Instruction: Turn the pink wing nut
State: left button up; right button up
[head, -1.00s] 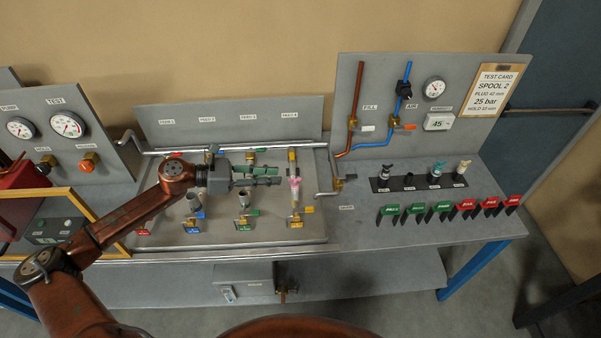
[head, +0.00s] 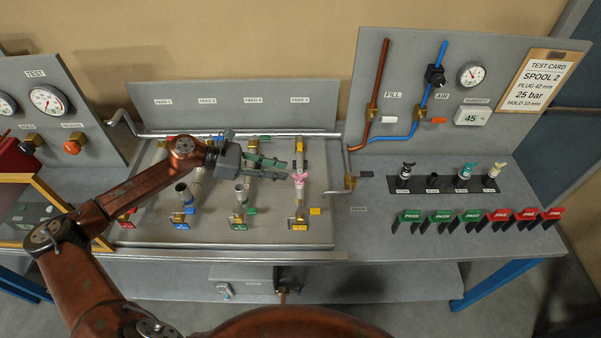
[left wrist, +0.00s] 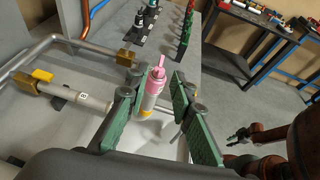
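The pink wing nut (head: 299,179) sits on top of a pale upright tube on the right side of the grey panel. In the left wrist view the pink wing nut (left wrist: 157,68) shows between the green fingers, with its pale tube below. My left gripper (head: 287,166) has come in from the left, beside the nut. Its fingers (left wrist: 155,82) are apart, and a gap shows between them and the nut; I cannot tell whether either touches it. A dark gripper on a copper arm, apparently my right gripper (left wrist: 240,134), shows small at the right of the wrist view.
A bent metal pipe (head: 230,134) runs behind the feed tubes and down on the right. Other upright tubes (head: 241,192) stand below my left gripper. Knobs (head: 465,174) and green and red tags (head: 440,216) are to the right.

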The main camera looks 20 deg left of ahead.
aim_at(300, 174)
pick_arm(q)
jog(key=x, duration=0.3)
jog(key=p+x, duration=0.1)
jog(key=x, duration=0.3)
jog(key=shift+d+r, duration=0.1)
jog(key=shift+r, duration=0.15)
jog(key=shift+c, duration=0.2)
jog(key=shift+s+f, duration=0.1)
grip_shut()
